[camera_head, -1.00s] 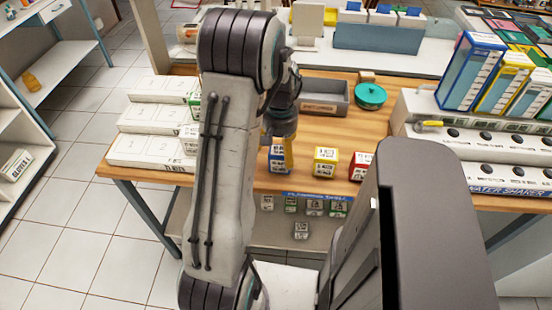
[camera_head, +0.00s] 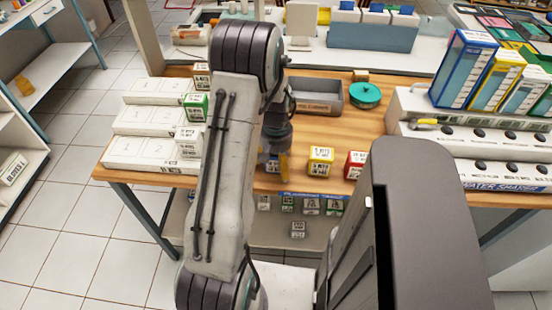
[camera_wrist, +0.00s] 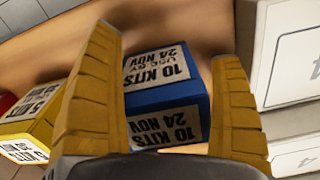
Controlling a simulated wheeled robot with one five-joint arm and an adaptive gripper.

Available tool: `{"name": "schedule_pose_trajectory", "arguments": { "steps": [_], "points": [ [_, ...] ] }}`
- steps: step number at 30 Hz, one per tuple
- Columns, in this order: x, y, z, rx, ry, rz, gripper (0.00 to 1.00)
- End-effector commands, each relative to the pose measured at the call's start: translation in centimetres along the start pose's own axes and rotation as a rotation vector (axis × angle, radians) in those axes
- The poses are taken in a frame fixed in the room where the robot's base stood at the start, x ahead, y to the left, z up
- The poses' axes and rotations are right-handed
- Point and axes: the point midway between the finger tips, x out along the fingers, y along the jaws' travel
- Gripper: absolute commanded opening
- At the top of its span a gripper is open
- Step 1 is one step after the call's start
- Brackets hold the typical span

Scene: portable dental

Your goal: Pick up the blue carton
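The blue carton (camera_wrist: 168,96) has white labels reading "10 KITS" and "24 NOV". In the wrist view it sits between the two yellow fingers of my gripper (camera_wrist: 165,48), with a small gap showing beside the left finger. The right finger is very close to it; I cannot tell whether it touches. My gripper is open around the carton. In the head view my gripper (camera_head: 275,165) is down at the front of the wooden table and hides most of the blue carton (camera_head: 272,166).
A yellow carton (camera_head: 320,161) and a red carton (camera_head: 355,164) stand to the right on the table (camera_head: 335,130). White numbered trays (camera_head: 140,150) lie to the left, with a green carton (camera_head: 196,107). A grey bin (camera_head: 318,96) and teal pot (camera_head: 365,95) are behind.

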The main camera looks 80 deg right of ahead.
Motion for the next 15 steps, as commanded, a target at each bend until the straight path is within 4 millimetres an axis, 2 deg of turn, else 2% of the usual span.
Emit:
{"name": "schedule_pose_trajectory", "arguments": {
  "steps": [2,15],
  "points": [
    [-0.02,0.0,-0.01,0.0,0.0,0.0,0.77],
    [-0.03,0.0,-0.01,0.0,0.0,0.0,0.38]
  ]
}}
